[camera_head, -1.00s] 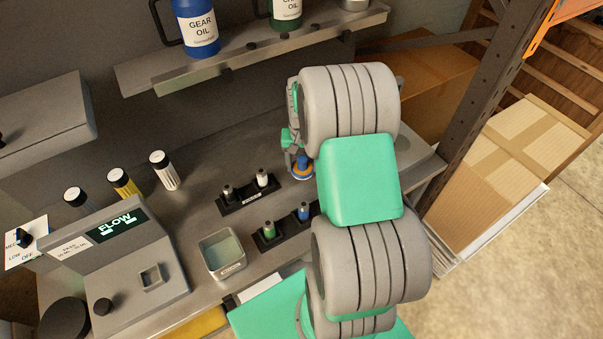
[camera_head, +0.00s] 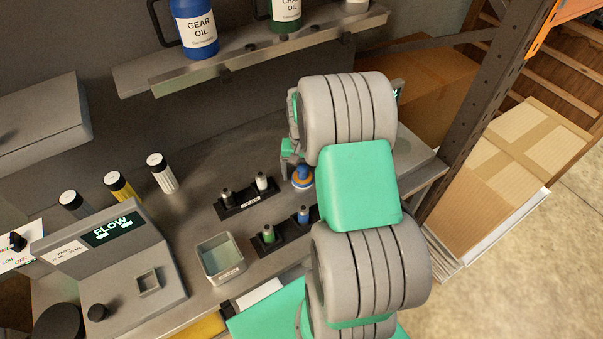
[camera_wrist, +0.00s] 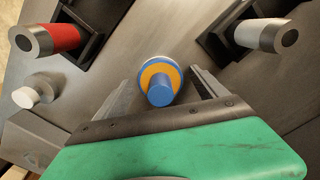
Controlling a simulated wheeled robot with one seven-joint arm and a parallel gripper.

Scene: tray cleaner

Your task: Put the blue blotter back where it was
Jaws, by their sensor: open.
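The blue blotter (camera_head: 302,178), with a blue knob and an orange ring, stands on the metal bench behind the dark racks. In the wrist view the blotter (camera_wrist: 160,82) lies between and just beyond the fingertips of my gripper (camera_wrist: 165,85), with a gap to each finger. My gripper is open and holds nothing. In the head view my gripper (camera_head: 290,160) is above and just left of the blotter, partly hidden by my arm.
A rack (camera_head: 248,202) with a grey and a white cylinder and a rack (camera_head: 268,245) with green and blue ones stand in front. A shelf (camera_head: 250,55) hangs above.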

